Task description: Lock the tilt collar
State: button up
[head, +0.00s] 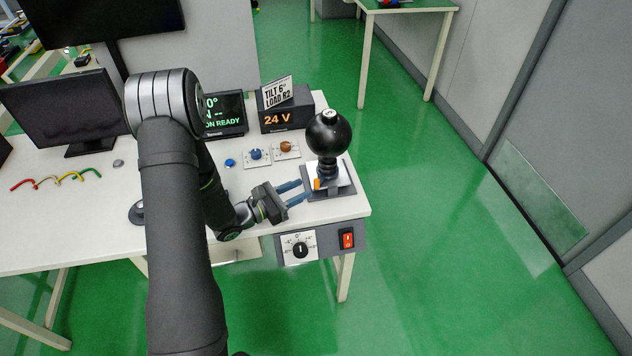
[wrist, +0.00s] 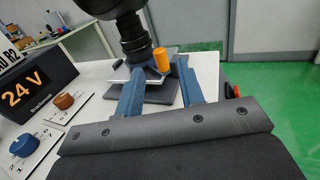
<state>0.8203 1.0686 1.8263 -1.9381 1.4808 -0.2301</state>
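The gimbal camera, a black ball (head: 328,134) on a dark neck, stands on a grey base plate (head: 345,185) at the table's right end. In the wrist view its neck (wrist: 133,38) shows, and the ball is cut off at the top. A small orange piece (head: 317,184) stands low at the neck's near side; it also shows in the wrist view (wrist: 161,59). Its link to the tilt collar is too small to tell. My gripper (head: 303,190) is open with blue fingers, pointing at the mount. In the wrist view its fingertips (wrist: 162,80) are apart below the orange piece, with nothing between them.
A box reading 24 V (head: 285,115) and a card reading "TILT 6° LOAD R2" (head: 277,92) stand behind. Blue (head: 256,154) and orange (head: 286,146) knobs sit left of the mount. A dial (head: 299,249) and red switch (head: 347,239) are on the table's front.

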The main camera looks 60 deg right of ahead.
aim_at(316, 180)
jog(key=x, duration=0.6)
jog(key=shift+d, duration=0.1)
grip_shut()
